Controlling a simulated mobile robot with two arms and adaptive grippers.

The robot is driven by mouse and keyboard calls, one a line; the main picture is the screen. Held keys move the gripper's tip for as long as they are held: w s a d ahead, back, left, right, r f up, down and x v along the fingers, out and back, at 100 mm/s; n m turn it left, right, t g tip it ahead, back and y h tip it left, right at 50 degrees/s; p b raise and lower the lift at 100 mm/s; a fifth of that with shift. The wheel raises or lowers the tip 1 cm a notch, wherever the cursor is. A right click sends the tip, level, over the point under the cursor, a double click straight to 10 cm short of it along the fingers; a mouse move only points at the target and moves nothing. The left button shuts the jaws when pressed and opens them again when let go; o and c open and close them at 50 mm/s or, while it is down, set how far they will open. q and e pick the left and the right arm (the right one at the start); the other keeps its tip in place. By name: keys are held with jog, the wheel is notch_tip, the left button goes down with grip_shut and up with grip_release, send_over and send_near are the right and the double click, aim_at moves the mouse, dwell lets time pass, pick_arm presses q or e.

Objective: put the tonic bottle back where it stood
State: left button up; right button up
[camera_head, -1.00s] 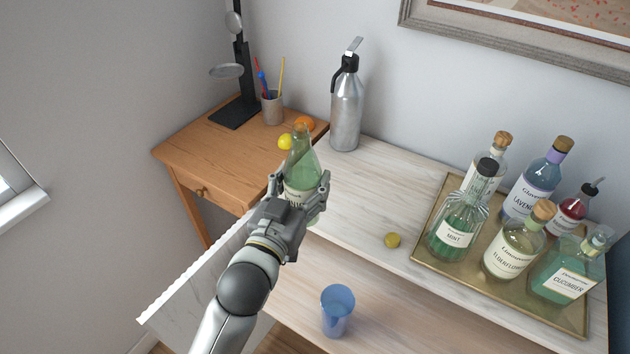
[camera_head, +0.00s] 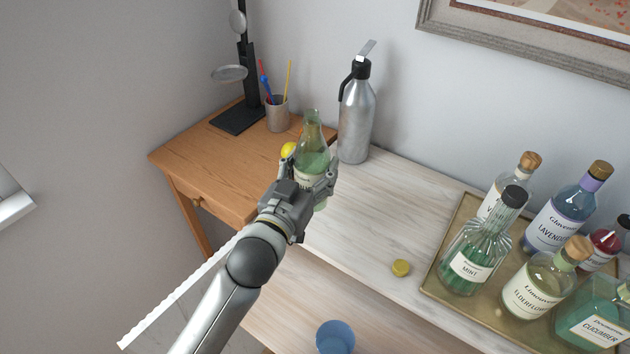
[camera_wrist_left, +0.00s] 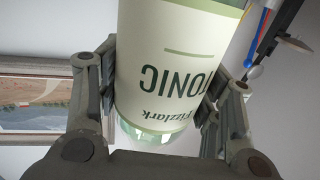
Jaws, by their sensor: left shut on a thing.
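The tonic bottle (camera_head: 312,146) is pale green glass with a cream label, upright and without a visible cap. My left gripper (camera_head: 316,183) is shut on it around the label. In the left wrist view the bottle's label (camera_wrist_left: 170,75) shows upside down between the two fingers (camera_wrist_left: 160,100). In the head view the bottle is over the left end of the whitewashed counter (camera_head: 365,215), in front of the steel siphon. Its base is partly hidden by the gripper, so I cannot tell whether it touches the counter. My right gripper is not in view.
The steel siphon (camera_head: 356,120) stands close behind the bottle. A yellow cap (camera_head: 401,267) lies on the counter. A brass tray (camera_head: 440,262) holds several bottles at right. A lemon (camera_head: 288,149) and pen cup (camera_head: 277,114) are on the wooden desk (camera_head: 215,160). A blue cup (camera_head: 335,338) sits lower.

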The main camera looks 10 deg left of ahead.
pick_arm(q)
jog(key=w+f, duration=0.1)
jog(key=f, duration=0.1)
jog(key=w+f, duration=0.2)
jog(key=f, duration=0.1)
jog(key=w+f, duration=0.1)
jog(key=f, duration=0.2)
jog(key=shift+w+a+f, duration=0.2)
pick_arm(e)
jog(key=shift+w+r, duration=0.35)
pick_arm(q)
jog(key=shift+f, duration=0.2)
jog(key=o, duration=1.7)
jog(key=shift+c, duration=0.2)
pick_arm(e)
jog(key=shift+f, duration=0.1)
